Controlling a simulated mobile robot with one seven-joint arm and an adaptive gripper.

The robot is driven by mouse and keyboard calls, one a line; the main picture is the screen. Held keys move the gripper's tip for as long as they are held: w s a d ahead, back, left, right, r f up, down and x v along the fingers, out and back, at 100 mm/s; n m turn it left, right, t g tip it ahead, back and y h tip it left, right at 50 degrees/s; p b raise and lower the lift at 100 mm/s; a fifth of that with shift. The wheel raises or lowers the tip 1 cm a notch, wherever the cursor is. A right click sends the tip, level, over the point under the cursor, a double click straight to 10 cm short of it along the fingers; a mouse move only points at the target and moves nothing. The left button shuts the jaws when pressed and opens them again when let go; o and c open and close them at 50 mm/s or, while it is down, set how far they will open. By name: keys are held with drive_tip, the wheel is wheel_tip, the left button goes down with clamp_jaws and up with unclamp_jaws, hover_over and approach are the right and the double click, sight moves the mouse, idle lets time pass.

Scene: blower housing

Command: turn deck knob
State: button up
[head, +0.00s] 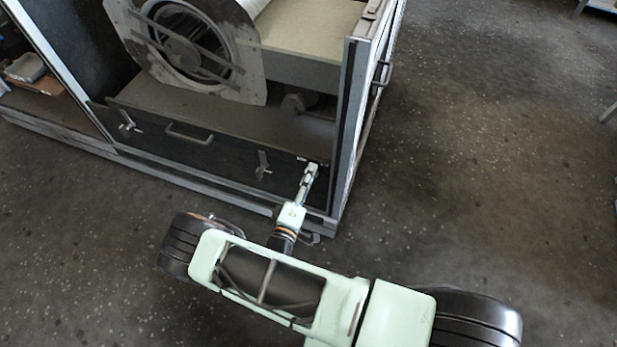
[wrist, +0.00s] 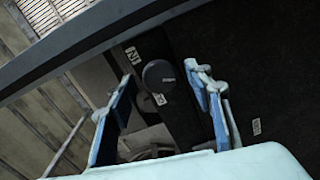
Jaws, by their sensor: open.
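A round, dark knob (wrist: 158,75) with a small light mark on its face shows in the wrist view. It lies in the picture between the two fingers of my gripper (wrist: 160,85). The fingers are apart, with blue inner faces, and a dark gap shows between each finger and the knob. I cannot tell how far the knob lies beyond the fingertips. In the head view my gripper (head: 311,172) is at the right end of the low dark front panel (head: 205,152), beside the metal corner post. I cannot make out the knob there.
The blower housing (head: 185,50) with its round opening stands inside the metal-framed enclosure. The frame's corner post (head: 347,120) rises just right of my gripper. Small latches (head: 263,165) and a bar handle (head: 188,136) project from the panel. The floor to the right is clear.

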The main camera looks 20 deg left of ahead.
drive_tip(key=s, duration=1.2)
drive_tip(key=shift+a, duration=0.45)
